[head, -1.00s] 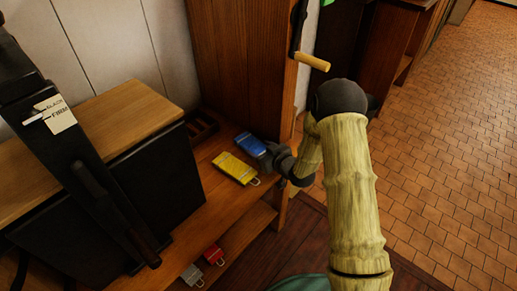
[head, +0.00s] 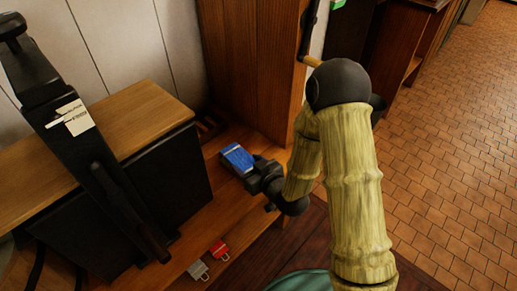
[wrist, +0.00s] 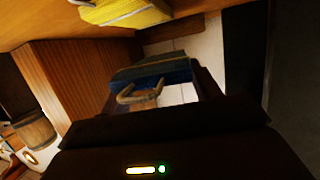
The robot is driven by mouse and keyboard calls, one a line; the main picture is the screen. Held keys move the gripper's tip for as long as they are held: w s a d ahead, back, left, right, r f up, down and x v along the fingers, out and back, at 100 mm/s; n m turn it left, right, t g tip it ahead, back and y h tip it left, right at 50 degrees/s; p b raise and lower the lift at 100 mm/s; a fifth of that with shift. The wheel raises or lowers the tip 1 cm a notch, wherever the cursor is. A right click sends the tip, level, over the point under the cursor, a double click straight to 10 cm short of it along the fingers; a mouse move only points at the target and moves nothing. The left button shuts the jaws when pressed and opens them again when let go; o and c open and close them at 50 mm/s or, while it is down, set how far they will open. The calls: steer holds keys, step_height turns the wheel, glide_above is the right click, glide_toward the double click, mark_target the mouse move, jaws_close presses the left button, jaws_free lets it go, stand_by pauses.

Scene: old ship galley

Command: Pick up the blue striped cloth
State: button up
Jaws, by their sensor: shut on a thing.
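The blue striped cloth (head: 238,158) shows at the end of my gripper (head: 256,168) in the head view, over the wooden shelf. In the wrist view, the blue cloth (wrist: 152,72) sits between the two dark fingers, with a pale loop hanging on its near side. My gripper is shut on it. Part of the cloth is hidden by the fingers. The yellow cloth (wrist: 125,12) shows at the top of the wrist view, on the wooden surface and apart from the blue one. It does not show in the head view.
A dark cabinet with a wooden top (head: 135,115) stands left of my gripper. A tall wooden panel (head: 243,65) rises behind. Open tiled floor (head: 440,160) lies right.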

steer(key=s, duration=0.1)
steer(key=s+a, duration=0.1)
steer(key=s, duration=0.1)
steer(key=shift+s+a+r+p, duration=0.15)
steer(key=shift+s+p, duration=0.1)
steer(key=shift+p, duration=0.1)
steer(key=shift+s+a+r+p, duration=0.15)
steer(key=shift+s+p, duration=0.25)
steer(key=shift+p, duration=0.8)
steer(key=shift+s+a+f+p, duration=0.15)
steer(key=shift+s+p, duration=0.2)
steer(key=shift+p, duration=0.1)
steer(key=shift+s+a+f+p, duration=0.1)
steer(key=shift+s+f+p, duration=0.05)
steer(key=shift+s+p, duration=0.25)
